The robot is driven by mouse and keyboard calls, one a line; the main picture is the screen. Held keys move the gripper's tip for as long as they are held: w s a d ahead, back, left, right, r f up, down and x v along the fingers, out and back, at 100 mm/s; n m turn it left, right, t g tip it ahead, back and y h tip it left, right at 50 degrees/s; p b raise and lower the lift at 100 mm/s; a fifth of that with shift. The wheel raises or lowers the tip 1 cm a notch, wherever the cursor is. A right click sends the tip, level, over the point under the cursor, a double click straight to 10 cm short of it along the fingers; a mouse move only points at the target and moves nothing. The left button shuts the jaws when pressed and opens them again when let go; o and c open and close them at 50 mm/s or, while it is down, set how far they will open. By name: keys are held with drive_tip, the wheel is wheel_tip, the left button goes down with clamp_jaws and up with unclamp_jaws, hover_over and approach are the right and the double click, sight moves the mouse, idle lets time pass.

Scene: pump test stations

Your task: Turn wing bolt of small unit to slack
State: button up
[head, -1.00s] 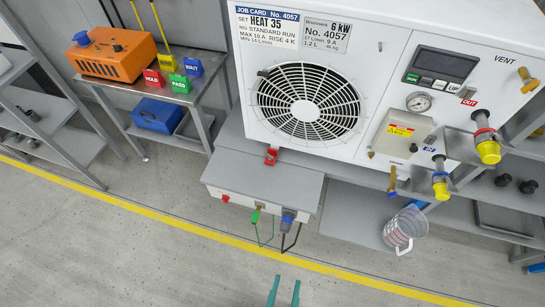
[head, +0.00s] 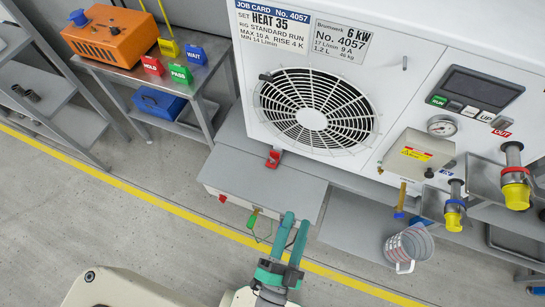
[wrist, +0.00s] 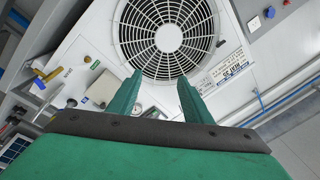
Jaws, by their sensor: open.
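The white unit (head: 405,50) marked 6 kW, with a round fan grille (head: 312,118), stands on a grey bench. It is the only such unit in view. A small red part (head: 273,158) at its front foot looks like a wing bolt, but its wings and turn are too small to read. My gripper (head: 294,222) is open and empty, in front of and below the bench edge, apart from the red part. In the wrist view, the open fingers (wrist: 160,82) point toward the fan grille (wrist: 168,38); I cannot make out the red part there.
Yellow-capped pipes (head: 516,192) stick out at the right, near a clear measuring jug (head: 408,246). A side table at left holds an orange box (head: 115,38) and coloured signs. The floor in front is clear.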

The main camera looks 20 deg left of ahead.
drive_tip(key=w+f+m+t+h, duration=0.15)
drive_tip(key=w+m+h, duration=0.25)
drive_tip(key=w+m, duration=0.55)
drive_tip(key=m+g+h, duration=0.2)
drive_tip(key=m+g, duration=0.7)
drive_tip(key=m, duration=1.3)
approach(271, 159)
drive_tip(key=shift+s+d+r+n, duration=0.2)
drive_tip(key=shift+s+d+n, duration=0.05)
drive_tip(key=shift+w+f+y, duration=0.15)
drive_tip(key=shift+y, duration=0.15)
drive_tip(key=x, duration=1)
drive_tip(key=shift+w+d, duration=0.15)
drive_tip(key=shift+w, duration=0.05)
